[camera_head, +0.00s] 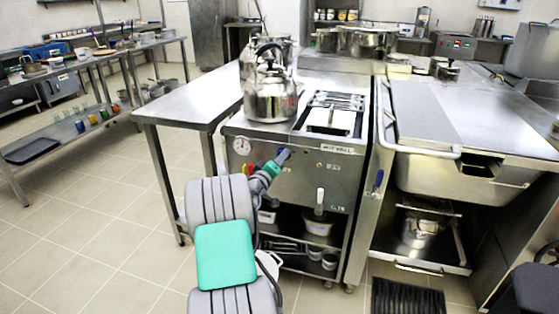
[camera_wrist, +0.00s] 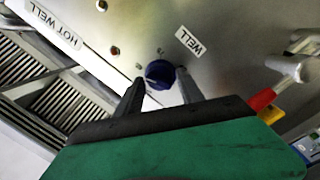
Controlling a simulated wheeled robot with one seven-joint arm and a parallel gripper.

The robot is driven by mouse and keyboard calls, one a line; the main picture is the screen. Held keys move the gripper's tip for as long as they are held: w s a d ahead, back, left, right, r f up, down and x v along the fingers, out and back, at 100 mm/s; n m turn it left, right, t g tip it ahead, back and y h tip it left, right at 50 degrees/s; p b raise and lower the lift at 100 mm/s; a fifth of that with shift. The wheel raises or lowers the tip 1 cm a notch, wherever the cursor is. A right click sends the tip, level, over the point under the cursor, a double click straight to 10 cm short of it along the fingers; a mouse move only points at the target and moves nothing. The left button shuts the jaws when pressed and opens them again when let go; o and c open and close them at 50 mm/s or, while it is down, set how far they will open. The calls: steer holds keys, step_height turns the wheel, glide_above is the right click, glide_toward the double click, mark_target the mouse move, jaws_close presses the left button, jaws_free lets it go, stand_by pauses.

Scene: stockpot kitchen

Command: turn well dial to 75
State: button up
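The well dial (camera_wrist: 160,74) is a round dark blue knob on the steel front panel of the hot well unit (camera_head: 315,180). In the head view the dial (camera_head: 284,153) shows just beyond the end of my arm. My gripper (camera_wrist: 162,79) is open, one dark finger on each side of the dial. Narrow gaps seem to show between knob and fingers; I cannot tell whether either touches. A small label reading WELL (camera_wrist: 190,40) is beside the dial. The dial's pointer and scale cannot be read. In the head view my gripper (camera_head: 273,166) is small and partly hidden.
A round gauge (camera_head: 242,146) is left of the dial. Red and yellow handles (camera_wrist: 262,98) are close to my gripper's right in the wrist view. A kettle (camera_head: 270,98) stands on top. A white-handled tap (camera_head: 320,200) sticks out lower right. The floor at left is clear.

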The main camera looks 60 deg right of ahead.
jaws_close()
steer(key=shift+f+m+b, duration=0.1)
steer(key=shift+m+b, duration=0.2)
steer(key=shift+b, duration=0.1)
steer(key=shift+s+r+m+t+y+b, duration=0.1)
steer(key=shift+m+t+y+b, duration=0.25)
steer(key=shift+m+b, duration=2.9)
steer(key=shift+s+r+m+t+y+b, duration=0.1)
steer(key=shift+m+t+y+b, duration=0.25)
steer(key=shift+m+b, duration=2.9)
steer(key=shift+b, duration=0.3)
steer(key=shift+r, duration=0.1)
steer(key=shift+o, duration=1.8)
jaws_free()
